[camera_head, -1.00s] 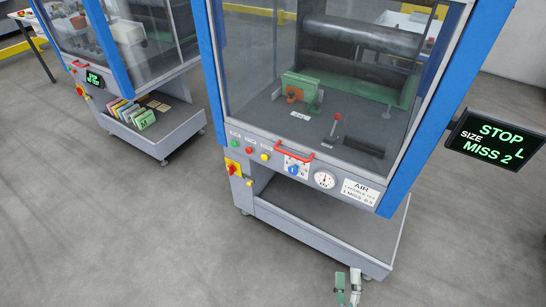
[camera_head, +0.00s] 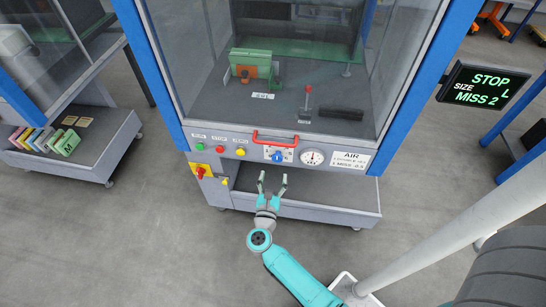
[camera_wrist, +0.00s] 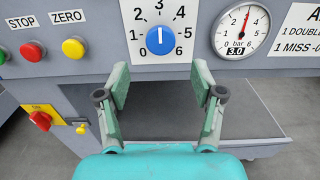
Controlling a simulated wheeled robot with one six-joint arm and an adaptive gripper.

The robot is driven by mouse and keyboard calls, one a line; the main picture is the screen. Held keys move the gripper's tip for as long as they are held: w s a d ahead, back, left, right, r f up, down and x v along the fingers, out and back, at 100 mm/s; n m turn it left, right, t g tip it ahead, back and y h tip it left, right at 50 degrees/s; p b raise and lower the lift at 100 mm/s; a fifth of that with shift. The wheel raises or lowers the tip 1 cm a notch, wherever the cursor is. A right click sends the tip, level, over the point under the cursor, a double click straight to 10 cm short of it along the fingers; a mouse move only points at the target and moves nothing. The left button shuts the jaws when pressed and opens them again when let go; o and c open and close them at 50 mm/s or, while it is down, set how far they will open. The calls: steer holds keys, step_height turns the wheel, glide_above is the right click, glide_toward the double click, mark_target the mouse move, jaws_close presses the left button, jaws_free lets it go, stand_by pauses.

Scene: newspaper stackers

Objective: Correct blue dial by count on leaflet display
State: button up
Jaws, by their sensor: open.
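The blue dial (camera_head: 277,157) is on the front panel of the machine. In the wrist view the blue dial (camera_wrist: 161,40) has a white mark pointing straight up, near 3, on a printed scale from 0 to 6. My gripper (camera_head: 272,181) is open and empty, just in front of and below the dial. In the wrist view my gripper's two fingers (camera_wrist: 159,82) stand apart below the dial, not touching it. The display (camera_head: 487,84) reads STOP, SIZE L, MISS 2.
A pressure gauge (camera_wrist: 242,30) right of the dial reads 3.0 bar. An AIR placard (camera_head: 350,160) is beside it, with small print. A red handle (camera_head: 275,140) is above the dial. Coloured buttons (camera_head: 220,147) and a red-yellow switch (camera_head: 199,171) are to the left. A low shelf (camera_head: 330,200) is below.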

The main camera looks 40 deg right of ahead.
mark_target(277, 160)
steer(key=x, duration=0.8)
steer(key=shift+w+d, duration=0.2)
steer(key=shift+d, duration=0.15)
steer(key=c, duration=1.1)
steer(key=shift+c, duration=0.2)
steer(key=shift+n, duration=0.4)
steer(key=n, duration=0.3)
steer(key=shift+n, duration=2.5)
steer(key=shift+r, duration=0.1)
